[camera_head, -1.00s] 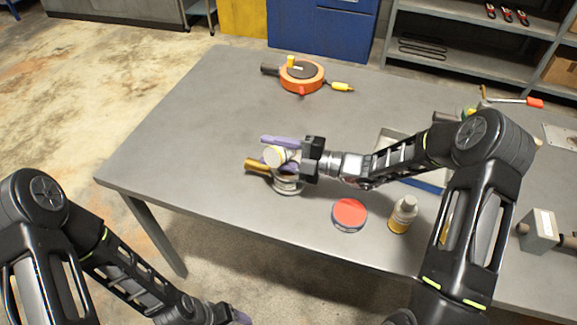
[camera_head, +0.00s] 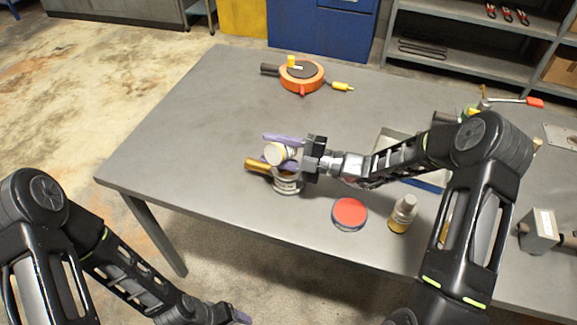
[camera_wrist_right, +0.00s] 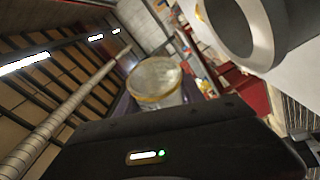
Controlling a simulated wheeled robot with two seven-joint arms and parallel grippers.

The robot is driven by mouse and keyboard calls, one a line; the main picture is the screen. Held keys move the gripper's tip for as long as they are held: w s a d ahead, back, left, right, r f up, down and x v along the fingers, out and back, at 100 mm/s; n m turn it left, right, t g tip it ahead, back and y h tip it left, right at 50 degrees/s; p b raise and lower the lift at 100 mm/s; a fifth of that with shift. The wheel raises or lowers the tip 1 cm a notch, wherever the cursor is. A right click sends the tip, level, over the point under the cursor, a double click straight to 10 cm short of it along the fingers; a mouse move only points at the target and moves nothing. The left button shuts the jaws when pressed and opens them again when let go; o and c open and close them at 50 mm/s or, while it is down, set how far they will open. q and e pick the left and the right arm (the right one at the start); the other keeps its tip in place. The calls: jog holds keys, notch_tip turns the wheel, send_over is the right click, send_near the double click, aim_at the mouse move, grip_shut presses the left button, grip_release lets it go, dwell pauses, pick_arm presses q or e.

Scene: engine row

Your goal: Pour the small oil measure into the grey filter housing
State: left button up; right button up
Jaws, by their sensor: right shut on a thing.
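My right gripper (camera_head: 285,149) is shut on the small oil measure (camera_head: 277,155), a pale cup with a yellow band. The measure is tipped over on its side, above the grey filter housing (camera_head: 288,186). In the right wrist view the measure (camera_wrist_right: 157,82) shows between the fingers, and a round grey rim, seemingly the housing (camera_wrist_right: 255,35), is at the upper right. The housing stands on the table, partly hidden by the gripper and measure. I cannot make out any oil flowing. My left gripper (camera_head: 241,317) is low at the bottom edge, off the table, its fingers mostly cut off.
A brass-coloured piece (camera_head: 257,165) sticks out left beside the housing. A red-topped round tin (camera_head: 349,213) and a bottle (camera_head: 403,213) stand to the right near the front edge. An orange reel tool (camera_head: 302,77) lies at the back. The table's left part is clear.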

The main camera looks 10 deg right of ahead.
jog(key=shift+w+d+r+m+t+y, duration=0.2)
jog(key=shift+d+m+t+y, duration=0.1)
jog(key=shift+m, duration=0.7)
jog(key=shift+w+d+r+m+t+y, duration=0.2)
jog(key=shift+d+m, duration=0.1)
jog(key=shift+m, duration=0.7)
dwell(1.4)
dwell(0.8)
jog(key=shift+a+n, duration=0.15)
jog(key=shift+n, duration=0.25)
jog(key=n, duration=0.1)
jog(key=a+f+n+g+h, duration=0.1)
jog(key=n, duration=0.1)
jog(key=s+n, duration=0.1)
jog(key=shift+s+a+f+n+g+h, duration=0.1)
jog(key=shift+a+f+n+g+h, duration=0.05)
jog(key=shift+f+n+g+h, duration=0.2)
jog(key=shift+a+r+n+b, duration=0.1)
jog(key=shift+r+n+b, duration=0.05)
jog(key=shift+n+b, duration=0.15)
